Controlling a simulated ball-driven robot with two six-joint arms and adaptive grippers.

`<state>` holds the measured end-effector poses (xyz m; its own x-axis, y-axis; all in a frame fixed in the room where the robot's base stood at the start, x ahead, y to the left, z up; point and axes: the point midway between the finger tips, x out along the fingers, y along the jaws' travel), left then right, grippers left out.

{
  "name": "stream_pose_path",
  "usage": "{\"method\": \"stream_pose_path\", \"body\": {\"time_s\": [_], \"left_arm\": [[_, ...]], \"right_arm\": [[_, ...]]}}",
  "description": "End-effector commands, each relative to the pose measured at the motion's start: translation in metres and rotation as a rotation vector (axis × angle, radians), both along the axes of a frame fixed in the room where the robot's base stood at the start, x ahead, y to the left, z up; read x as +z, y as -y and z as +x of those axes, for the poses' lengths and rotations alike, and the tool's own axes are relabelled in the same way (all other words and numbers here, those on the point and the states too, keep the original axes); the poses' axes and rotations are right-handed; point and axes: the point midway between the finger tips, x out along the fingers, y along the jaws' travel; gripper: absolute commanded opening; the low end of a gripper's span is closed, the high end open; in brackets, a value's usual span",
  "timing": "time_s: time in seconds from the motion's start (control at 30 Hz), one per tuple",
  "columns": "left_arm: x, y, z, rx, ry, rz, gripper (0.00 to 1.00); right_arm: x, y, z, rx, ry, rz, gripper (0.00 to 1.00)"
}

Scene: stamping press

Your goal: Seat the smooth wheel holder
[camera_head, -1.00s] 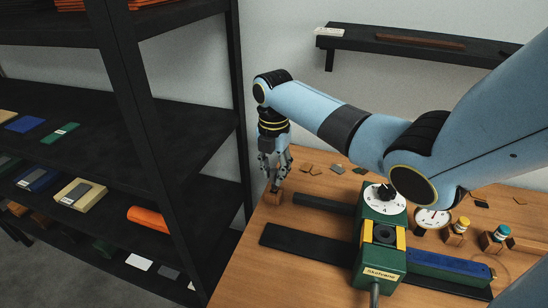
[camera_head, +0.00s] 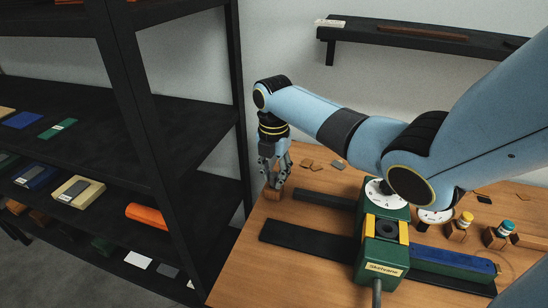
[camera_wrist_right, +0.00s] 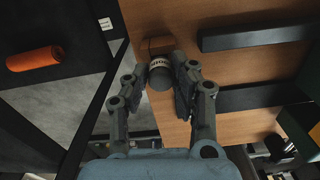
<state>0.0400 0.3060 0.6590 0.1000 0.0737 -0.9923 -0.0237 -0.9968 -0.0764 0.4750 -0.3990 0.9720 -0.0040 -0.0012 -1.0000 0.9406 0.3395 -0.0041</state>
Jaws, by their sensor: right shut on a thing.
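The wheel holder (camera_wrist_right: 159,74) is a dark grey cylinder with a white lettered band; the lettering is too small to read surely. My right gripper (camera_head: 272,184) is shut on it, with one finger on each side in the right wrist view (camera_wrist_right: 162,82). A small wooden block (camera_wrist_right: 157,46) is at the holder's far end; whether the holder still sits in it is unclear. In the head view the block (camera_head: 271,194) is below the fingertips, at the table's left edge. The green stamping press (camera_head: 381,262) stands right of it, with a dark round seat (camera_head: 385,231) between yellow strips. My left gripper is out of view.
Wooden blocks with a yellow-capped holder (camera_head: 466,217) and a teal-capped holder (camera_head: 505,228) stand at the right. Dark bars (camera_head: 305,243) lie left of the press. A black shelf rack (camera_head: 190,150) stands left of the table (camera_head: 245,275). My right arm spans above the table.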

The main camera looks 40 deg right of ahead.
Motion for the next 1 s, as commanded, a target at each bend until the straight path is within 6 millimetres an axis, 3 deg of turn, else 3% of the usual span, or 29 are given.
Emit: {"method": "stream_pose_path", "body": {"time_s": [0.27,0.3,0.5,0.8,1.0], "left_arm": [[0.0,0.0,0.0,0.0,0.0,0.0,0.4],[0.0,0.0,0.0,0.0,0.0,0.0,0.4],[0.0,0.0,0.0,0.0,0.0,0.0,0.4],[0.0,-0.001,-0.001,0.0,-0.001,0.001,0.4],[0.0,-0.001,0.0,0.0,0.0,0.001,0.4]], "right_arm": [[-0.001,0.0,0.0,0.0,0.0,0.0,0.0],[-0.001,0.0,0.0,0.0,0.0,0.0,0.26],[-0.001,0.0,0.0,0.0,0.0,0.0,0.51],[0.002,0.0,0.0,0.0,0.001,-0.001,0.51],[0.032,0.001,0.001,0.002,0.004,-0.003,0.51]]}}
